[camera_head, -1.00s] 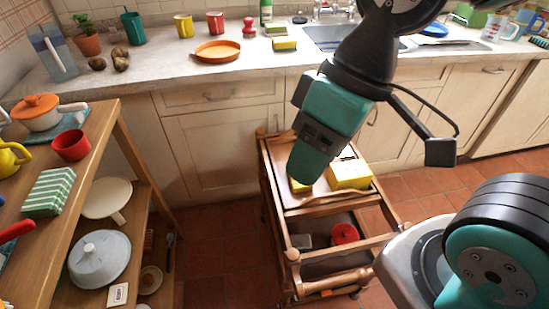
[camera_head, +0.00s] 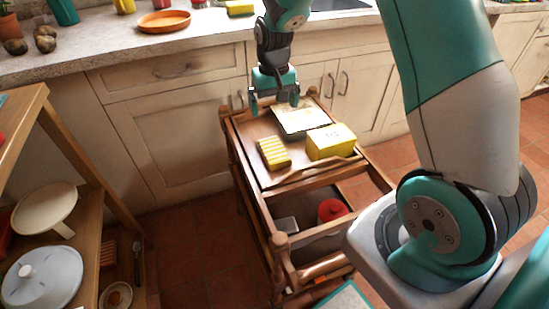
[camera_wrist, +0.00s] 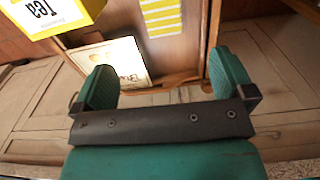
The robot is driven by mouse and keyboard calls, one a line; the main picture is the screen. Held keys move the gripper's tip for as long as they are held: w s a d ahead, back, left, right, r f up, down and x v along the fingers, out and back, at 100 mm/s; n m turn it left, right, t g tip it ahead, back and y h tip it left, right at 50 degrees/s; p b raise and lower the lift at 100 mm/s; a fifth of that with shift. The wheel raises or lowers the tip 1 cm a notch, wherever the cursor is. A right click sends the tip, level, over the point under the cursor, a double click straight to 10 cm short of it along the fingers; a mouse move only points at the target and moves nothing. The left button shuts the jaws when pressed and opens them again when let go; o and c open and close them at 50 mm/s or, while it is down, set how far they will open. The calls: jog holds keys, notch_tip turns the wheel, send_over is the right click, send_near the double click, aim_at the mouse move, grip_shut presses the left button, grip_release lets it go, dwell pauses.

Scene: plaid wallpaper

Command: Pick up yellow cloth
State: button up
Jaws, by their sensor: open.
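The yellow cloth (camera_head: 273,153), folded with pale stripes, lies flat on the top of a wooden trolley (camera_head: 250,128). In the wrist view the cloth (camera_wrist: 162,16) shows at the top edge, partly cut off. My gripper (camera_head: 274,103) is above the far end of the trolley top, beyond the cloth and apart from it. In the wrist view my gripper (camera_wrist: 163,76) has its two green fingers spread wide with nothing held between them.
A yellow box (camera_head: 330,143) stands right of the cloth. A cream board or book (camera_head: 301,117) lies behind it. A red-lidded pot (camera_head: 332,210) sits on the lower shelf. Cabinets (camera_head: 170,125) stand behind the trolley; a wooden shelf (camera_head: 85,165) is at left.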

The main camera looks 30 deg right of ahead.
aim_at(274, 149)
notch_tip(274, 149, down, 16)
jog(key=shift+f+b, duration=0.2)
jog(key=shift+b, duration=0.5)
jog(key=c, duration=1)
